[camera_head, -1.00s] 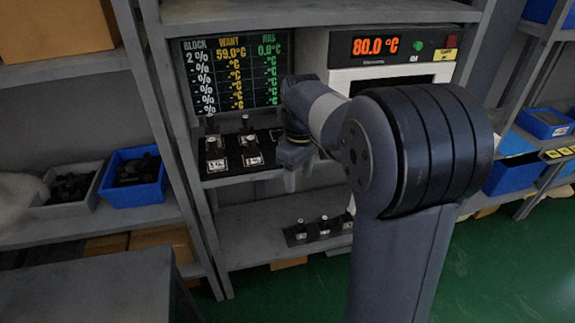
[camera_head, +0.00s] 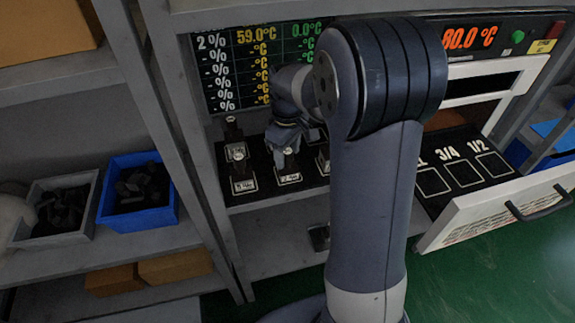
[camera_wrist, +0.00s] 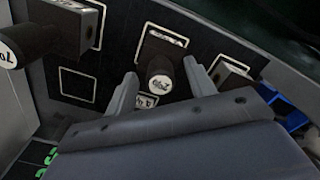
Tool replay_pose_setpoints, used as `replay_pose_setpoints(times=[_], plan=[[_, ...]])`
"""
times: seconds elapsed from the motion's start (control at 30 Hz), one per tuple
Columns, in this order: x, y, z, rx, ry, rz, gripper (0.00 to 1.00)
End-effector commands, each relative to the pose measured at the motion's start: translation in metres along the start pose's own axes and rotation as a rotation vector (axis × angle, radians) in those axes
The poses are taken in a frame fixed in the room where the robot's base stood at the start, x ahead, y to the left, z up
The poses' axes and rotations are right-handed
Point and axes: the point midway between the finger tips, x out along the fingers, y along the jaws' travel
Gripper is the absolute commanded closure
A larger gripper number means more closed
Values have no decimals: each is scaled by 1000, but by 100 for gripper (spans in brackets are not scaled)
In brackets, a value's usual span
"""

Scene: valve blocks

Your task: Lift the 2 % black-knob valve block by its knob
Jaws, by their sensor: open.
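The black-knob valve block (camera_head: 290,178) stands on the upper shelf below the display board, its front label apparently reading 2 %, though it is small. My gripper (camera_head: 287,150) is right above it and hides part of its knob. In the wrist view my gripper (camera_wrist: 162,69) is open, with one finger on each side of a black knob (camera_wrist: 159,83) that has a white labelled cap. Small gaps seem to show between knob and fingers; contact is not clear. The block is upright on the shelf.
Another valve block (camera_head: 242,178) stands close on the left, one behind it (camera_head: 232,130) and one on the right (camera_head: 323,160). An open drawer (camera_head: 485,215) with marked slots juts out at the right. A blue bin (camera_head: 138,200) and a grey bin (camera_head: 52,225) sit at the left.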

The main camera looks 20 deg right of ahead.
Motion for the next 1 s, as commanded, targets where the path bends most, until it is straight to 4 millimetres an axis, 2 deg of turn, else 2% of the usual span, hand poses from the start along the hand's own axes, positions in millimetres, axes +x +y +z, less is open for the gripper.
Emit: replay_pose_setpoints(times=[0.1,0.2,0.47,1.0], plan=[[17,-1,0,0,-2,-2,48],[25,-1,0,0,-1,-1,48],[26,0,0,0,0,0,49],[26,0,0,0,0,0,93]])
